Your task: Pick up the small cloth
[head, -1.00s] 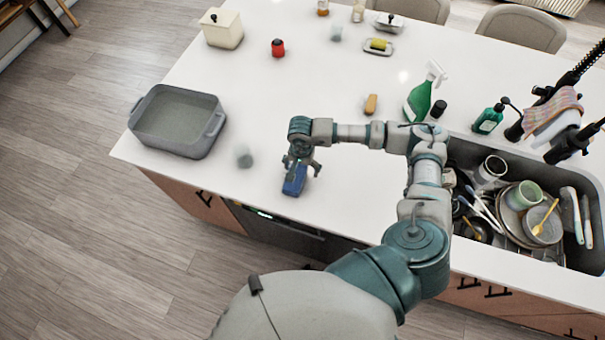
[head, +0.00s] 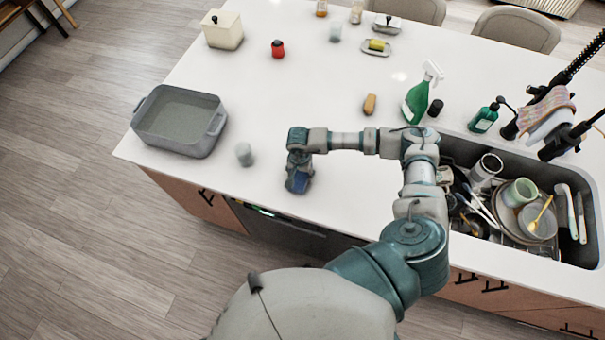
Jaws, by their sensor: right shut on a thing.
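A small blue thing, which looks like the small folded cloth (head: 299,184), is at the front edge area of the white counter. My right gripper (head: 298,180) points down over it and is shut on it. The gripper hides most of the cloth, and I cannot tell whether it is clear of the counter. My left gripper is not in view.
A small grey cup (head: 244,154) stands just left of my right gripper, with a grey baking dish (head: 215,123) beyond. The sink (head: 575,250) full of dishes is at the right. A spray bottle (head: 415,103) and brown sponge (head: 369,104) stand farther back. The counter's middle is clear.

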